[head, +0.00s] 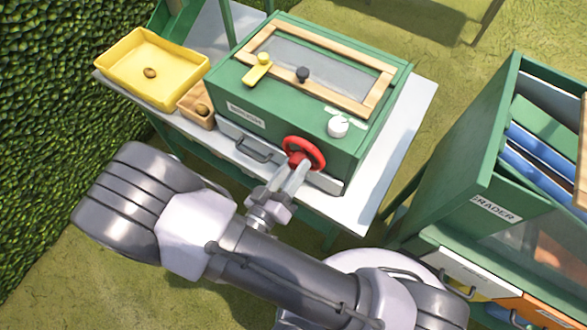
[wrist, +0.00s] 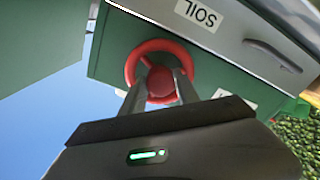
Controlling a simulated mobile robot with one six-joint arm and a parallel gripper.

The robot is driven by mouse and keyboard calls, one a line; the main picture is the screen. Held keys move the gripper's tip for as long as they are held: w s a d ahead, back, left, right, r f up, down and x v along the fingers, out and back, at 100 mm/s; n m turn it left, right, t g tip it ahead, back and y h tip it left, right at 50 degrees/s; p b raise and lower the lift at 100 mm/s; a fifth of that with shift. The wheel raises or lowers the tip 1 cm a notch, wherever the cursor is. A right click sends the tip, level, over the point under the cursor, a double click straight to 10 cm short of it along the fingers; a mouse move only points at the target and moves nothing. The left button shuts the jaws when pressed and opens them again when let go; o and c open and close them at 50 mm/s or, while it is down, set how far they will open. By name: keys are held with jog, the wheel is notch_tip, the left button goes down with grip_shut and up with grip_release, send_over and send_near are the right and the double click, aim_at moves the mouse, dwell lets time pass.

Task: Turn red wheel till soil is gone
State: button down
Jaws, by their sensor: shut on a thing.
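The red wheel (head: 304,153) is mounted on the front of a green box machine (head: 366,140), low and near its right side. My gripper (head: 298,166) reaches it from the front, with its fingers shut on the wheel's red hub. In the wrist view the red wheel (wrist: 161,70) shows as a ring around the hub, with my two fingers (wrist: 160,88) on either side of the hub. A grey drawer front (wrist: 226,38) labelled SOIL is beside the wheel in the wrist view. No soil can be made out; the inside of the drawer is hidden.
The machine stands on a pale table (head: 405,125). A yellow tray (head: 130,85) with a brown round item and a small wooden box (head: 190,112) are at left. A white knob (head: 338,126) is right of the wheel. A green grader cabinet (head: 455,180) stands at right.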

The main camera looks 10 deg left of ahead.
dwell(0.3)
jog(key=c, duration=0.9)
grip_release()
jog(key=shift+s, duration=0.1)
jog(key=p+v, duration=0.2)
jog(key=v, duration=1.5)
jog(key=shift+p, duration=0.4)
jog(key=shift+s, duration=0.1)
